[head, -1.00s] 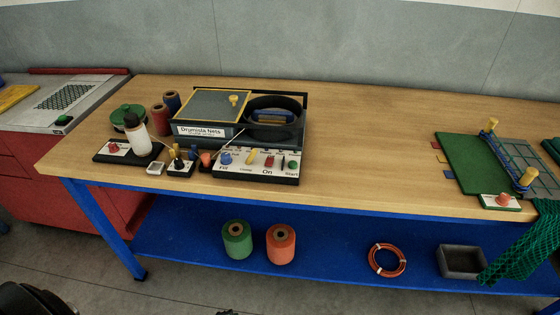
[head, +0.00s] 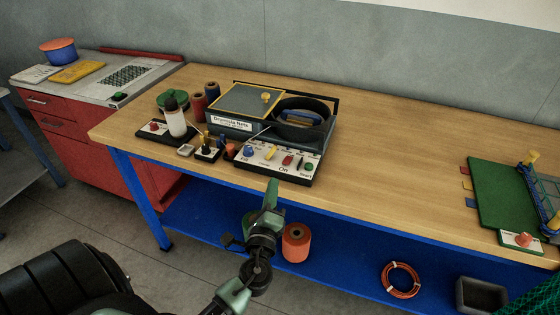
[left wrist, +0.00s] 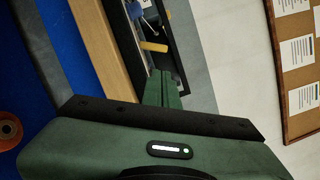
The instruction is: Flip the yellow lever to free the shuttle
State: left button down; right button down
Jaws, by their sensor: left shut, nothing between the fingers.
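The yellow lever (head: 270,153) stands on the white front panel (head: 262,166) of the net machine, between a blue knob and a red switch. A yellow handle (left wrist: 153,46) also shows in the left wrist view, just beyond the fingertips; it looks like this lever. A blue oblong piece (head: 303,118), perhaps the shuttle, sits inside the black round ring of the machine. My left gripper (head: 271,186) is shut and empty in front of the bench edge, below the panel in the head view. Its green fingers (left wrist: 162,88) lie together in the left wrist view. My right gripper is out of view.
A white bottle (head: 175,122) and small switch boxes stand left of the panel. A green net board (head: 495,195) lies at the right. The wooden bench top (head: 400,145) between is clear. An orange spool (head: 295,243) and a red coil (head: 401,280) lie on the blue shelf below.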

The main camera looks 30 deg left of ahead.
aim_at(278, 167)
pick_arm(q)
jog(key=p+x, duration=0.2)
jog(key=x, duration=0.7)
jog(key=shift+w+p, duration=0.15)
jog(key=shift+p, duration=0.15)
jog(key=shift+w+a, duration=0.15)
jog(key=shift+w, duration=0.2)
